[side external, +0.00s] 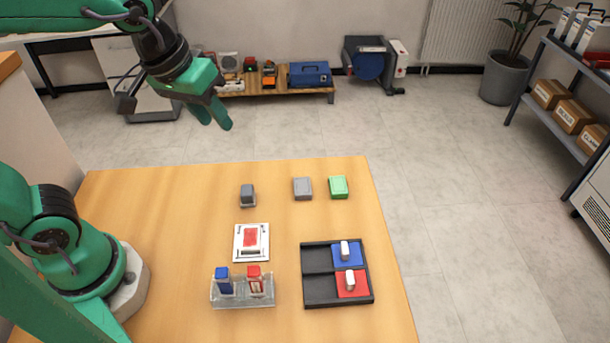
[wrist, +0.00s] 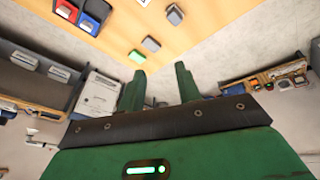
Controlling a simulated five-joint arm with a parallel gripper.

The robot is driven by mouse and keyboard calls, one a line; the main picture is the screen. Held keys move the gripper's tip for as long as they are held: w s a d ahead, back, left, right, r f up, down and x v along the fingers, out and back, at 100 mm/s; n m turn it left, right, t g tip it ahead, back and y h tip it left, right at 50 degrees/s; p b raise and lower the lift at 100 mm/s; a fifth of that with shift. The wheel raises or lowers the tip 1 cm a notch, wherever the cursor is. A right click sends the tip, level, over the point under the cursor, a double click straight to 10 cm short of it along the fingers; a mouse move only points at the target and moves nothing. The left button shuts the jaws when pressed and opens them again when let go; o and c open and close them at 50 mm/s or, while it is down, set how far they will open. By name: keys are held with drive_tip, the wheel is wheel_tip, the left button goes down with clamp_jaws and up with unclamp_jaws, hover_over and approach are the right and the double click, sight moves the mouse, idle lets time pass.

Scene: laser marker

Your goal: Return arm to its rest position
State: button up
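My green gripper (side external: 212,114) is raised high above the far left part of the wooden table (side external: 150,215), clear of everything on it. In the wrist view the two green fingers (wrist: 160,88) stand apart with nothing between them. The black tray (side external: 318,291) is at the table's right, with a blue block (side external: 341,260) and a red block (side external: 357,289) in its right compartments, each with a white piece on top. A clear rack (side external: 243,300) holds a blue item (side external: 223,274) and a red item (side external: 254,272).
A white card with a red patch (side external: 251,238) lies mid-table. Behind it are a dark grey block (side external: 247,192), a grey block (side external: 303,188) and a green block (side external: 338,187). A low bench with a blue toolbox (side external: 309,75) and a shelf (side external: 562,138) stand beyond the table.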

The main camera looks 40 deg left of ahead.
drive_tip(key=s+a+m+t+y, duration=0.1)
drive_tip(key=s+a+m, duration=0.1)
drive_tip(key=s+a, duration=0.3)
drive_tip(key=shift+s+a+f+t, duration=0.15)
drive_tip(key=shift+s+a+t, duration=0.2)
drive_tip(key=shift+a, duration=0.25)
idle(1.6)
